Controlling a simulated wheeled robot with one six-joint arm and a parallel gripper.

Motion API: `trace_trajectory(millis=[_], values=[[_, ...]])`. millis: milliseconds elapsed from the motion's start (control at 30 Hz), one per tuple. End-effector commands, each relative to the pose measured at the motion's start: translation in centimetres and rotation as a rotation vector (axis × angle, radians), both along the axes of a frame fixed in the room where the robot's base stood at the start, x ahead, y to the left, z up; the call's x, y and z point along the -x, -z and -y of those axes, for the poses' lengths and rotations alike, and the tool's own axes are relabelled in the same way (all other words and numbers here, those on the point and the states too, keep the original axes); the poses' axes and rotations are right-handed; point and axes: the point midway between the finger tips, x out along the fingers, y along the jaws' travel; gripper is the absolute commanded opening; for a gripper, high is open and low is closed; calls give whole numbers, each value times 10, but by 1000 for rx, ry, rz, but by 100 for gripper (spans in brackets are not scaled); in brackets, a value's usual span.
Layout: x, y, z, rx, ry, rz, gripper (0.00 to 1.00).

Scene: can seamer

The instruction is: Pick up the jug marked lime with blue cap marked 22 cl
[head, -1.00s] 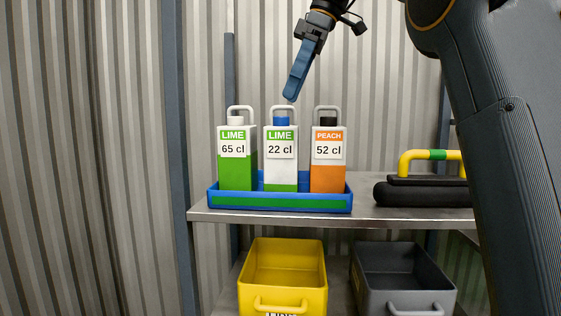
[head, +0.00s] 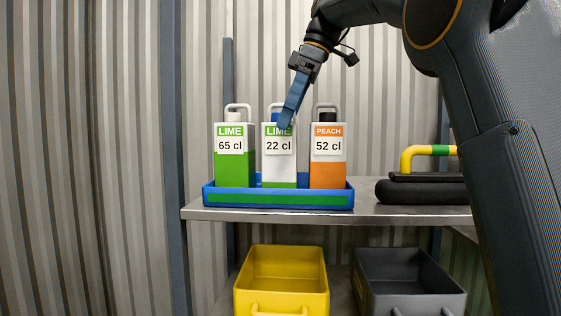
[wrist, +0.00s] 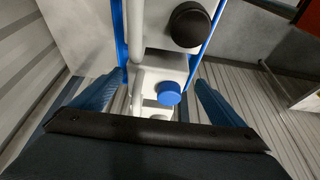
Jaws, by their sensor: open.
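The lime jug marked 22 cl (head: 279,165) stands upright in the middle of a blue tray (head: 279,199), white with a green base. Its blue cap (wrist: 169,92) shows between my fingers in the wrist view. My gripper (head: 284,124) is open, its blue fingers in front of the top of this jug's label in the head view. In the wrist view the fingers (wrist: 150,95) are spread to either side of the jug, and I see no contact. Part of the LIME label and cap is hidden behind a finger in the head view.
The lime jug marked 65 cl (head: 235,165) stands close on the left and the peach jug marked 52 cl (head: 328,170) close on the right. A black object with a yellow-green handle (head: 424,190) lies right on the shelf. Yellow (head: 283,285) and grey (head: 410,290) bins are below.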

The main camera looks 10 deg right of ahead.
Motion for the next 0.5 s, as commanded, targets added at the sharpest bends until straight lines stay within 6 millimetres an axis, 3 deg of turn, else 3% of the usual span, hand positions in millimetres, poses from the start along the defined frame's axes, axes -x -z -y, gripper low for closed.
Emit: trace_trajectory(millis=[167, 500], values=[[-1, 10, -3, 0, 0, 0, 94], [-8, 50, -17, 1, -1, 0, 94]])
